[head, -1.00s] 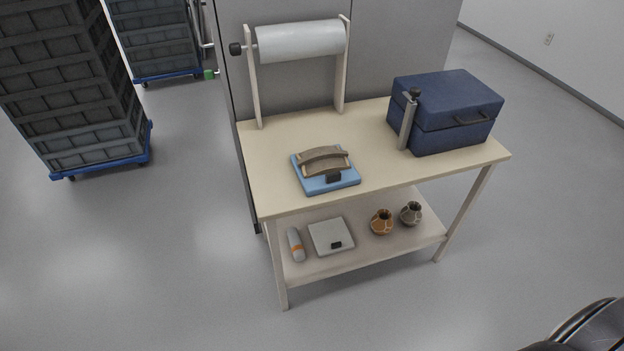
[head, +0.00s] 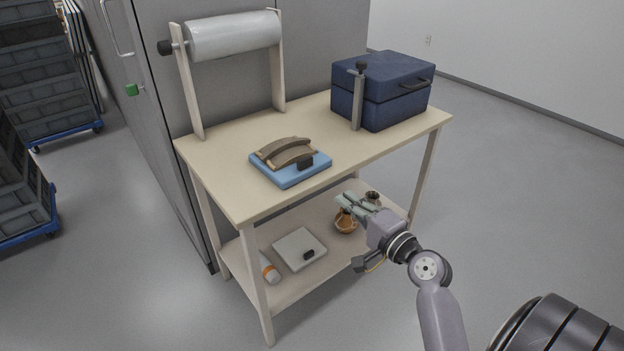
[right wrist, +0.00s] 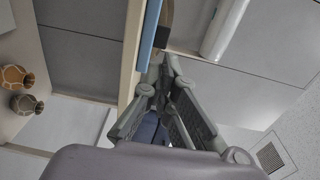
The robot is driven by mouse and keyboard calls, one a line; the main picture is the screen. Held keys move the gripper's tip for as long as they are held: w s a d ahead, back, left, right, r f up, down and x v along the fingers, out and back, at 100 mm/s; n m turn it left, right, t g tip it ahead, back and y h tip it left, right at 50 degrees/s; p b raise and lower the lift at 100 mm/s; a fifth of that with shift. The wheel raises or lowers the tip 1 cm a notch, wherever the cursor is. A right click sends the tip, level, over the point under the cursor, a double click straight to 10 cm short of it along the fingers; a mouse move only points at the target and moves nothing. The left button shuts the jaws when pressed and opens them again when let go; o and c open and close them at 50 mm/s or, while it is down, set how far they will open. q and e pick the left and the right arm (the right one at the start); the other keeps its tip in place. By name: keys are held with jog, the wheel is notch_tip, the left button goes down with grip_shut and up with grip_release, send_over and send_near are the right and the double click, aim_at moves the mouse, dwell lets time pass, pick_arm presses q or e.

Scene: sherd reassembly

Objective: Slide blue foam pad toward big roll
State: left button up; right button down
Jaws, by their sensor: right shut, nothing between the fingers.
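The blue foam pad (head: 289,174) lies flat on the tabletop near the front edge, with curved brown sherds (head: 286,152) and a small black block (head: 305,163) on top. Its blue edge also shows in the right wrist view (right wrist: 149,36). The big roll (head: 233,36) of whitish sheet hangs between two wooden uprights at the back left of the table, apart from the pad; it also shows in the right wrist view (right wrist: 223,27). My right gripper (head: 350,202) is shut and empty, in front of the table, to the right of the pad and not touching it. My left gripper is out of view.
A dark blue case (head: 382,92) with an upright grey clamp bar (head: 356,100) stands at the right of the tabletop (head: 225,140). The tabletop between pad and roll is bare. The lower shelf holds a grey scale (head: 299,249), small pots (head: 346,221) and a white-orange tube (head: 269,268).

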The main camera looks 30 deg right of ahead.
aim_at(305, 163)
jog(key=w, duration=1.2)
jog(key=shift+w+a+r, duration=0.15)
jog(key=shift+a+r, duration=0.1)
jog(key=shift+r, duration=0.1)
jog(key=shift+w, duration=0.75)
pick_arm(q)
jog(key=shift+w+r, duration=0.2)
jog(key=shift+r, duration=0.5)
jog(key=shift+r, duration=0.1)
